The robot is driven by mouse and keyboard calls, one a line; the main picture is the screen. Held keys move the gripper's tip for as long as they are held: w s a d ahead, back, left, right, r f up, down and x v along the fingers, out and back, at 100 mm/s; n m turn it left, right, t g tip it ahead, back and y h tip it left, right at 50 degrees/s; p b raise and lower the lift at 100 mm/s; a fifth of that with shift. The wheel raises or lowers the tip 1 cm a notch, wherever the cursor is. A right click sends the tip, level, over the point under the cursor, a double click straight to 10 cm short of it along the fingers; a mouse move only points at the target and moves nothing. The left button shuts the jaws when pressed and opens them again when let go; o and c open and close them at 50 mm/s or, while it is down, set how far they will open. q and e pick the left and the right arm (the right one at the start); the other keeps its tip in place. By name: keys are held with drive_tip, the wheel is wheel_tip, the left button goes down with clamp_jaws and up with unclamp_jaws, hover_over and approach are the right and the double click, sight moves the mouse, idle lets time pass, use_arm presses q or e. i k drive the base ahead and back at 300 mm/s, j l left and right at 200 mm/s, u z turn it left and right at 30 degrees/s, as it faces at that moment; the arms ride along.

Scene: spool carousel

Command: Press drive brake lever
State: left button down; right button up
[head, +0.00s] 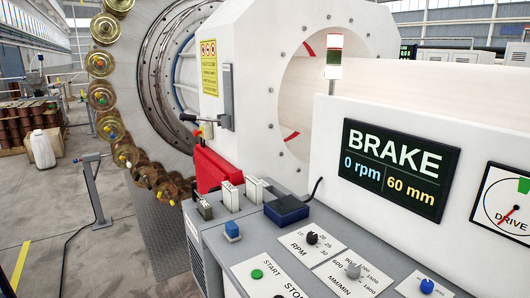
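No part is clearly labelled as the drive brake lever. A black-ended handle (189,118) sticks out to the left on the white machine housing, just above a red block (212,168). A row of small pale switch blocks (230,195) stands on the grey console below. The dark display (398,168) reads BRAKE, 0 rpm and 60 mm. A dial marked DRIVE (506,204) is cut off by the right edge. Neither gripper is in view, and nothing touches the controls.
The grey console (262,238) carries a blue button (232,229), a dark blue box (287,209), an RPM knob (312,238) and a green START button (257,274). The spool carousel (160,100) stands behind. A sensor post (95,190) stands at left on open floor.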

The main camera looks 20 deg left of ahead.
sight(184, 117)
drive_tip(key=i+j, duration=0.25)
drive_tip(key=i+j+z, duration=0.1)
drive_tip(key=i+j, duration=0.15)
drive_tip(key=j, duration=0.2)
drive_tip(key=i+j, duration=0.25)
drive_tip(key=i+j+z, duration=0.1)
drive_tip(key=j, duration=0.35)
drive_tip(key=i+j, duration=0.35)
drive_tip(key=i+j+z, duration=0.1)
drive_tip(key=j, duration=0.3)
drive_tip(key=i+j, duration=0.3)
drive_tip(key=i+j+z, duration=0.1)
drive_tip(key=j, duration=0.4)
drive_tip(key=i, duration=0.1)
